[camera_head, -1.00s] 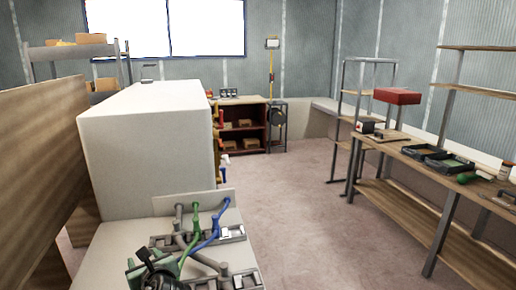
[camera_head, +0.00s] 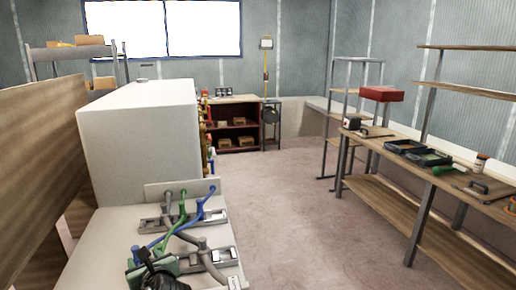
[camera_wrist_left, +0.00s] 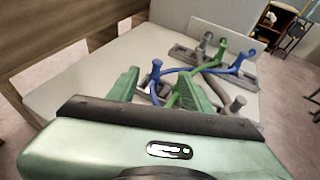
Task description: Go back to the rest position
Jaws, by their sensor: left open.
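My left gripper (camera_head: 145,262) is in the lower left of the head view, over the white bench top (camera_head: 95,250). In the left wrist view its two green fingers (camera_wrist_left: 158,88) stand apart. Behind the fingers, and partly hidden by them, are a blue hose (camera_wrist_left: 188,69), a green hose (camera_wrist_left: 210,58) and grey pipe pieces (camera_wrist_left: 228,107). In the head view the blue hose (camera_head: 191,215) and green hose (camera_head: 178,222) run from upright ends toward the gripper. I see nothing clearly gripped. My right gripper is in neither view.
A big white block (camera_head: 140,130) stands behind the hoses. A wooden panel (camera_head: 40,150) rises on the left.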

